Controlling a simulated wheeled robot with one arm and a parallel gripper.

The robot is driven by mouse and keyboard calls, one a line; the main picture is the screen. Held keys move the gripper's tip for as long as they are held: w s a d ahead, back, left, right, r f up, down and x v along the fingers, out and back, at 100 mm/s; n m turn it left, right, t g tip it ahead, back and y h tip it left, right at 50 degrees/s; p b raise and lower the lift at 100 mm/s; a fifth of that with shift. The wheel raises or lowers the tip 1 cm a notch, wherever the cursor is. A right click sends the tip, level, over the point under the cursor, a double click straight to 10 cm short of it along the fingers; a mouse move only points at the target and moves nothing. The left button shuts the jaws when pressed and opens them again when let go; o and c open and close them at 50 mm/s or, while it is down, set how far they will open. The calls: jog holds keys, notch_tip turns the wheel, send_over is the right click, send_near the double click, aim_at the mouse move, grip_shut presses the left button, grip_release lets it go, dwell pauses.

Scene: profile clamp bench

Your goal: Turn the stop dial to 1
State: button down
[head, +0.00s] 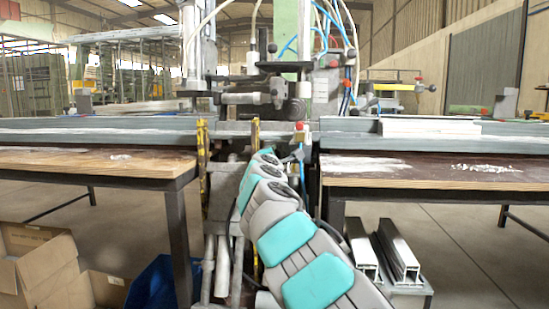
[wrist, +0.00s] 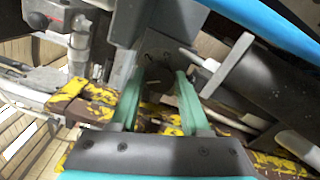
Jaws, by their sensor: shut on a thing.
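In the wrist view, the two green fingers of my gripper (wrist: 160,76) reach up the middle, with their tips against a dark grey part of the machine. The stop dial (wrist: 157,48) seems to be this dark piece at the fingertips, and my gripper is shut on it. Small pale marks show near it, too small to read. The fingers hide part of the dial, so its setting cannot be told. In the head view, my arm reaches up to the clamp machine (head: 270,97), and the dial is not distinguishable there.
Yellow-and-black worn bars (wrist: 95,100) cross below the fingers. A dark cylinder (wrist: 270,85) and a blue hose (wrist: 270,22) lie close on the right. Wooden benches (head: 90,162) flank the machine. Cardboard boxes (head: 45,265) and metal profiles (head: 395,250) stand low down.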

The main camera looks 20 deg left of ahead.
jog(key=c, duration=0.7)
grip_release()
jog(key=shift+d+f, duration=0.1)
jog(key=shift+o, duration=0.2)
jog(key=v, duration=0.7)
jog(key=shift+s, duration=0.35)
